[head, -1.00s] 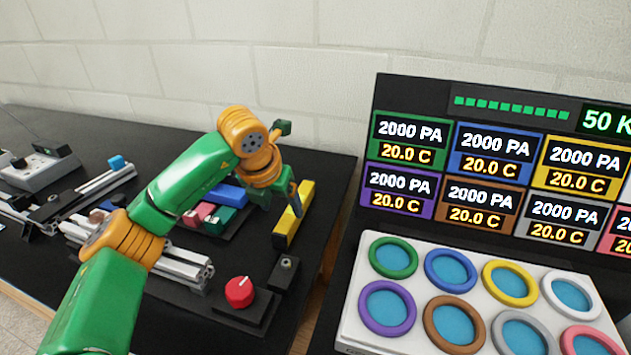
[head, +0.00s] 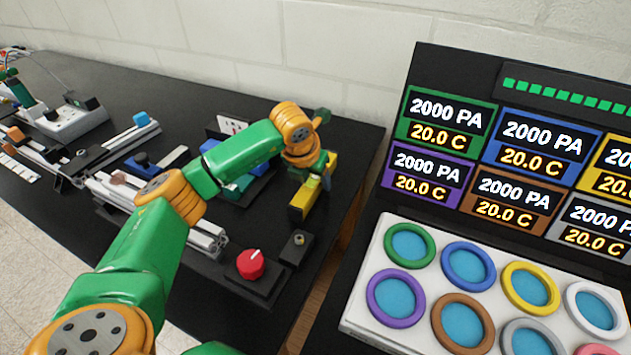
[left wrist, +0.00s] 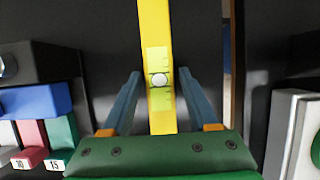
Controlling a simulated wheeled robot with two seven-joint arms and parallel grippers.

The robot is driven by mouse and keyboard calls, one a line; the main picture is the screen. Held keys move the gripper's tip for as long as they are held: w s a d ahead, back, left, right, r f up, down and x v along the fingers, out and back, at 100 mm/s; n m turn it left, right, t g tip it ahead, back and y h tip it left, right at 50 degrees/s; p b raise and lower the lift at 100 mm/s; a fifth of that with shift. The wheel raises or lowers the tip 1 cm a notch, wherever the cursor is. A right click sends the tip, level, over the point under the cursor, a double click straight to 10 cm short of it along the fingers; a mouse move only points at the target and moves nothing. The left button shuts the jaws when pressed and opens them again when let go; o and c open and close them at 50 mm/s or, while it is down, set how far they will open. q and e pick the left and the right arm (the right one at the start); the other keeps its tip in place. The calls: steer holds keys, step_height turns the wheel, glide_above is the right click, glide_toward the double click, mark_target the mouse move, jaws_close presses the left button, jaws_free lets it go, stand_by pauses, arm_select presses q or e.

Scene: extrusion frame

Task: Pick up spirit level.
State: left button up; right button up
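The spirit level is a yellow bar (head: 303,204) lying on the black table near its right edge. In the left wrist view the yellow spirit level (left wrist: 156,35) runs up the middle, with a pale vial window facing the camera. My left gripper (head: 324,178) is down over the level in the head view and covers part of it. In the left wrist view the left gripper (left wrist: 159,75) is open, with one blue-grey finger on each side of the level and a gap visible on both sides. My right gripper is not in view.
A red knob (head: 250,263) on a black base stands in front of the level. Coloured blocks (left wrist: 30,102) sit to its left, partly hidden by my arm in the head view. A white panel of coloured rings (head: 380,338) and a display stand right, across a gap.

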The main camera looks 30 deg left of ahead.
arm_select(q)
jaws_close()
